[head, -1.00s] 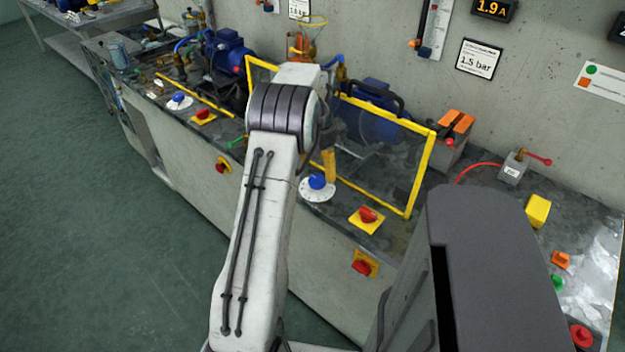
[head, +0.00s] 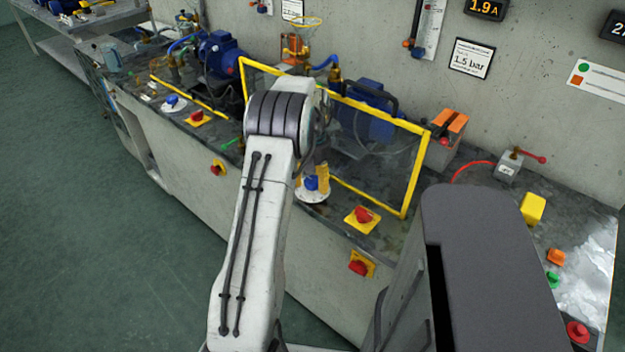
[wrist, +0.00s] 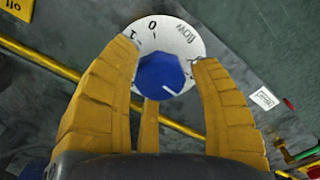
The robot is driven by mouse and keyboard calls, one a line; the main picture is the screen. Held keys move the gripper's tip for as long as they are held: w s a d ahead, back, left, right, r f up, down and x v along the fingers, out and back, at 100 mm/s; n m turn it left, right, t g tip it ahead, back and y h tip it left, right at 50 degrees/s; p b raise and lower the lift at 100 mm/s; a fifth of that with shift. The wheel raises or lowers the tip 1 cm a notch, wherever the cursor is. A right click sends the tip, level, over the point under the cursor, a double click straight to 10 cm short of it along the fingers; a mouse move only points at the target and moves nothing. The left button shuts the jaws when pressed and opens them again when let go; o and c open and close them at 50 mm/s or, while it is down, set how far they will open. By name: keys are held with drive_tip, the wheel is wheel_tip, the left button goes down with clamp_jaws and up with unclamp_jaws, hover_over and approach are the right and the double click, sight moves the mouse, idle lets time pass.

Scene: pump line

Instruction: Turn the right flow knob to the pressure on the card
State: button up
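The right flow knob (head: 311,183) is blue and sits on a white round dial (head: 312,198) near the bench's front edge. In the wrist view the knob (wrist: 160,77) shows a short white line toward its lower right. The dial (wrist: 181,38) shows "flow", 0 and 1; its lower part is hidden. My gripper (wrist: 168,62) is open, with yellow fingers on either side of the knob and a third below it. I cannot tell whether any finger touches it. In the head view my gripper (head: 313,176) is partly hidden by my arm. The card (head: 471,58) on the wall reads 1.5 bar.
A yellow frame guard (head: 413,170) stands behind the dial, around a blue pump (head: 368,115). Red knobs on yellow plates (head: 362,220) sit to the right and on the bench front. Another blue knob and dial (head: 173,103) are at the left.

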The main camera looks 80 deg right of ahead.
sight(313, 179)
drive_tip(key=c, duration=0.9)
drive_tip(key=shift+m+p, duration=0.45)
drive_tip(key=shift+m, duration=1.85)
drive_tip(key=o, duration=1.2)
wheel_tip(313, 179, up, 12)
